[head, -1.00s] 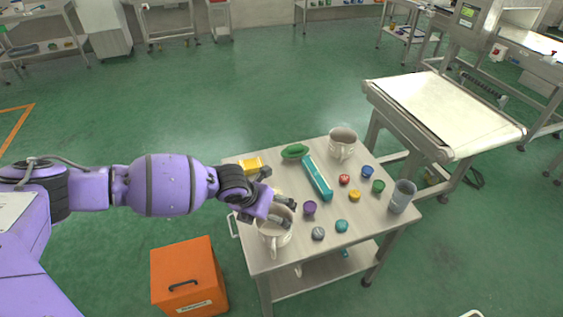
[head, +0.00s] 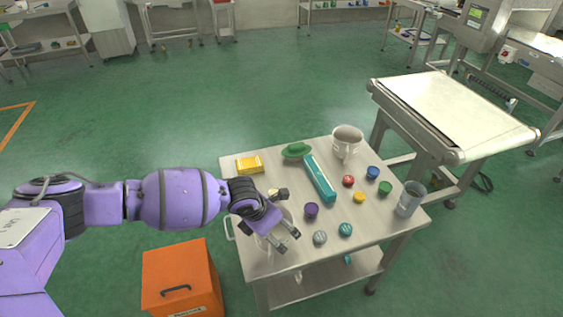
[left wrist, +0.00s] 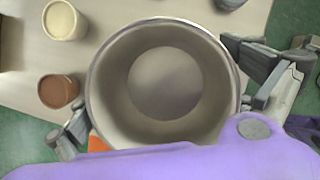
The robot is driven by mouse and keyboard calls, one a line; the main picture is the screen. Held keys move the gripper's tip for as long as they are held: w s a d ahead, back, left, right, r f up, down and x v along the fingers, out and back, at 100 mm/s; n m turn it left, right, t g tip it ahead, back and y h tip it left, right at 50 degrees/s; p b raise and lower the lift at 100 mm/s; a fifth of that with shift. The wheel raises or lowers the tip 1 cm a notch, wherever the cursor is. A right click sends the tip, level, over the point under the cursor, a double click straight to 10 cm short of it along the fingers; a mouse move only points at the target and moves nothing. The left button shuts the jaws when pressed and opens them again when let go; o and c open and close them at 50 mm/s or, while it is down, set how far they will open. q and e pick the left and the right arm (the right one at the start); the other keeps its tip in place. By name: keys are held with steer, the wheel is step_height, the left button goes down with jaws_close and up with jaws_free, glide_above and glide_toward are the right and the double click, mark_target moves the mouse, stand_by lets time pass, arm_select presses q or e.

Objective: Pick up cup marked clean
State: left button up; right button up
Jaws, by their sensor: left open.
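A large pale cup (head: 265,242) with a handle stands at the near left of the table, partly hidden by my left gripper (head: 286,222). The left wrist view looks down into the open, empty-looking cup (left wrist: 165,85). My left gripper's fingers are spread on either side of it, with gaps to the rim. A similar pale mug (head: 347,142) stands at the back of the table. A grey tumbler (head: 410,199) stands at the right edge. No marking is legible on any cup. My right gripper is not in view.
The steel table (head: 250,262) holds a teal box (head: 320,178), a yellow block (head: 249,164), a green object (head: 296,150) and several small coloured pots. An orange cabinet (head: 182,280) stands at the left. A conveyor (head: 455,115) stands behind right.

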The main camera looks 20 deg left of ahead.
arm_select(q)
steer(key=shift+w+d+f, duration=0.1)
steer(key=shift+f, duration=0.2)
steer(key=shift+r, duration=0.25)
steer(key=shift+c, duration=1.4)
steer(key=c, duration=0.8)
steer(key=shift+c, duration=0.4)
